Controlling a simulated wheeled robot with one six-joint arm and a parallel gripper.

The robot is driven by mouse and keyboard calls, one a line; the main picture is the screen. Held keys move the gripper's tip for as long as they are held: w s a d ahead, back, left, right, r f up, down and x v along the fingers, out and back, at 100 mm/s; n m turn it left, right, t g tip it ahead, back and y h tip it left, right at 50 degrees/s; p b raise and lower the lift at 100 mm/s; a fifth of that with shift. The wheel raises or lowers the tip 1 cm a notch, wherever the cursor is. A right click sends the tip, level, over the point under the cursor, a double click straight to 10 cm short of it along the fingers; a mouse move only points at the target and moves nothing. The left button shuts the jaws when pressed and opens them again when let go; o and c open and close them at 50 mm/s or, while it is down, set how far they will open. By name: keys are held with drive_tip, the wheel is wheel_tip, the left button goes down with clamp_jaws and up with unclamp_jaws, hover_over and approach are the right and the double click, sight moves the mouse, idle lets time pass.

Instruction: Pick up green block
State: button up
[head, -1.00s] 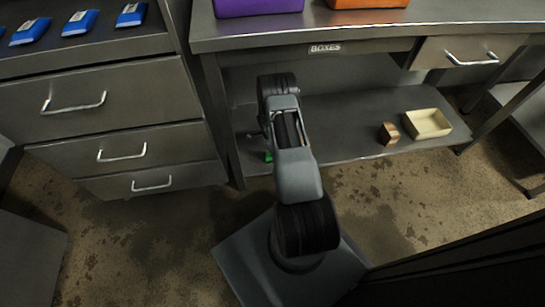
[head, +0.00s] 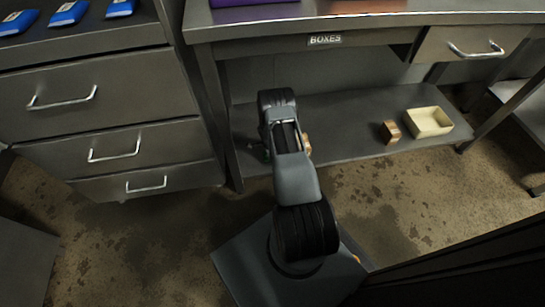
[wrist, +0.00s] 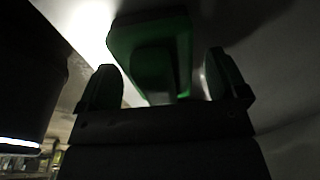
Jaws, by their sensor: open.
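The green block (wrist: 150,45) shows large and dark in the wrist view, just beyond and between the fingertips of my gripper (wrist: 165,72). The two fingers stand apart, one on each side of its lower part. I cannot tell whether either finger touches it. In the head view my arm covers the gripper and nearly all of the block, over the left part of the lower shelf (head: 350,112).
A small brown block (head: 390,132) and a cream open box (head: 428,122) stand on the shelf to the right. A tan object (head: 307,146) peeks out beside my arm. The table above is labelled BOXES. A drawer cabinet (head: 105,110) stands at left.

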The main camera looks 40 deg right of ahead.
drive_tip(key=c, duration=1)
drive_tip(key=shift+c, duration=0.2)
drive_tip(key=shift+r, duration=0.1)
drive_tip(key=shift+r+p, duration=0.45)
drive_tip(key=shift+r, duration=0.15)
wheel_tip(320, 180, up, 3)
drive_tip(key=shift+f+p, duration=0.2)
drive_tip(key=shift+p, duration=0.6)
drive_tip(key=s+a+r, duration=0.5)
drive_tip(key=s+r, duration=0.4)
drive_tip(key=s, duration=0.4)
drive_tip(key=shift+a+p, duration=0.2)
drive_tip(key=shift+p, duration=0.25)
